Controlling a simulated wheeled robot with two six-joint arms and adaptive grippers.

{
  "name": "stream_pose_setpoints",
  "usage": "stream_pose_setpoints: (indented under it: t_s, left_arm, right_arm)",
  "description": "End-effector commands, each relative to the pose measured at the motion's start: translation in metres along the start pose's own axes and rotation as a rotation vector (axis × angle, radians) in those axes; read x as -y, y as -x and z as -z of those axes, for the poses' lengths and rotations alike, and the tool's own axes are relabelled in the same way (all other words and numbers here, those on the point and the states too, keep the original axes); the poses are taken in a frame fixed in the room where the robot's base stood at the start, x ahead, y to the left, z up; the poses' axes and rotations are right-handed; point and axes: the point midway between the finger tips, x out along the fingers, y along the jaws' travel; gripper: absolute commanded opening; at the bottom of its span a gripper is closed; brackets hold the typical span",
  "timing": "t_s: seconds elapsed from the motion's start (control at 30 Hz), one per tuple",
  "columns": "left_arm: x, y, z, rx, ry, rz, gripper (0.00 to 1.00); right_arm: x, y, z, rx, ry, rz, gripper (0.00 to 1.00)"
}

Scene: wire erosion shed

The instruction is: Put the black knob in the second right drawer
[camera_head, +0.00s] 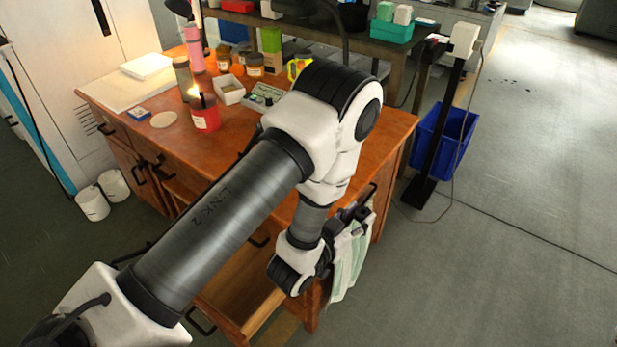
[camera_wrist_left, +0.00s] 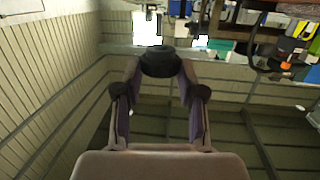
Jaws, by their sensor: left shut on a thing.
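My left gripper (camera_wrist_left: 160,72) is shut on the black knob (camera_wrist_left: 160,60), which sits between its fingertips in the left wrist view. In the head view my left arm crosses the wooden desk, and the left gripper (camera_head: 352,214) is small and dark beside the desk's right end. I cannot make out the knob clearly there. A pulled-out wooden drawer (camera_head: 238,284) shows low at the front right of the desk, partly behind my arm. It looks empty where I can see inside. My right gripper is not in view.
The desk top (camera_head: 155,150) carries a red pot (camera_head: 206,113), a small white box (camera_head: 229,90), jars and a control box. A pale green cloth (camera_head: 350,258) hangs at the desk's right end. A blue bin (camera_head: 442,135) and a black stand are right of it. The floor farther right is clear.

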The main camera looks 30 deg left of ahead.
Motion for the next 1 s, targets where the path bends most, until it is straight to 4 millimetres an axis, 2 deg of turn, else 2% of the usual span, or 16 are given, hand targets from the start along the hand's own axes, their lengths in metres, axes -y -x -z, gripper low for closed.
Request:
stream_pose_setpoints:
  t_s: [0.17,0.3,0.5,0.63,0.77,1.0]
  left_arm:
    - [0.032,0.016,-0.003,-0.001,0.002,-0.024,0.07]
    - [0.069,0.036,-0.002,-0.003,0.008,0.002,0.07]
    - [0.132,0.073,0.001,-0.003,0.030,0.144,0.07]
    - [0.164,0.091,-0.003,-0.002,0.042,0.254,0.07]
    - [0.178,0.096,-0.004,-0.002,0.045,0.301,0.07]
    - [0.178,0.096,-0.003,0.000,0.044,0.300,0.07]
  right_arm:
    - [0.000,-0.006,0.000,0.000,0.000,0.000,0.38]
    - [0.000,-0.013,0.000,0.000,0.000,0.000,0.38]
    - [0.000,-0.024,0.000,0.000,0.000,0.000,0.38]
    - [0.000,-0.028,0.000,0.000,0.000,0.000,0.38]
    - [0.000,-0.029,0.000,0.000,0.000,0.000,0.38]
    - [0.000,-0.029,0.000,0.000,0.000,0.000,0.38]
